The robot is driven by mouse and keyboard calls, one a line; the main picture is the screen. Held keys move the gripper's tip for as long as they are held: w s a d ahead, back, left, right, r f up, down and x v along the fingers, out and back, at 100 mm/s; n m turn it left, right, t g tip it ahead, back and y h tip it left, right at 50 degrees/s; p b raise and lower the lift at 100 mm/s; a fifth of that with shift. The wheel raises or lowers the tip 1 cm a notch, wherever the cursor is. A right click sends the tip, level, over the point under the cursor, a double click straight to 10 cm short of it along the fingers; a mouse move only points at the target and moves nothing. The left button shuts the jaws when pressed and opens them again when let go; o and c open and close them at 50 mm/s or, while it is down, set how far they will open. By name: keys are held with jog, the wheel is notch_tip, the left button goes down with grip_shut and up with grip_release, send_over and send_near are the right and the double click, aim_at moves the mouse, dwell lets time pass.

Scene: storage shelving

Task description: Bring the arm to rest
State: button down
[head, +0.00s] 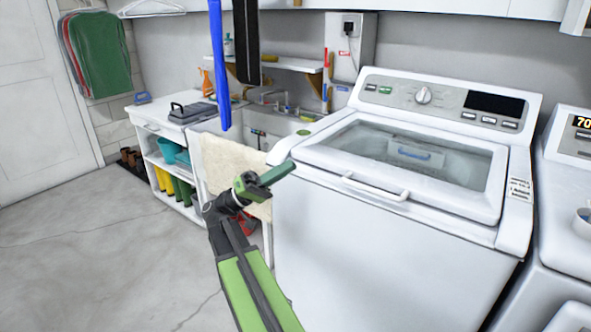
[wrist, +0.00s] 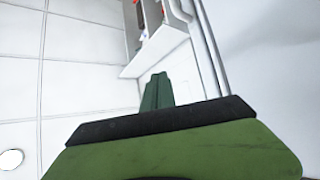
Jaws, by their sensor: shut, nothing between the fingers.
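My arm is green and black and reaches up from the bottom of the head view. My gripper (head: 280,173) is at its end, in front of the left front corner of the white washing machine (head: 365,240). Its dark green fingers lie together with nothing between them, pointing right. In the wrist view the shut fingers (wrist: 156,92) show above the green and black gripper body, against a pale background. I cannot tell whether the fingers touch the washer.
A second white machine (head: 566,220) stands at the right. A sink (head: 268,124) and a white shelf unit (head: 165,155) with boots and a toolbox stand at the back left. A cream towel (head: 232,170) hangs behind my gripper. The grey floor (head: 90,250) at the left is clear.

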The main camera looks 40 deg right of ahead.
jog(key=w+a+f+n+t+y, duration=0.2)
jog(key=a+f+n+t+y, duration=0.35)
jog(key=f, duration=0.65)
jog(key=w+a+f+n+t+y, duration=0.2)
jog(key=a+f+n+t, duration=0.5)
jog(key=f, duration=0.6)
jog(key=w+a+f+n+t+y, duration=0.1)
jog(key=a+f+t+y, duration=0.1)
jog(key=a+f+y, duration=0.6)
jog(key=w+a+f+n+t+y, duration=0.15)
jog(key=a+f+y, duration=0.25)
jog(key=a, duration=0.9)
notch_tip(320, 180, up, 29)
jog(key=p, duration=2.8)
jog(key=shift+d+f+h+p, duration=0.15)
jog(key=shift+d+h+p, duration=0.05)
jog(key=shift+h+p, duration=0.2)
jog(key=shift+w, duration=0.1)
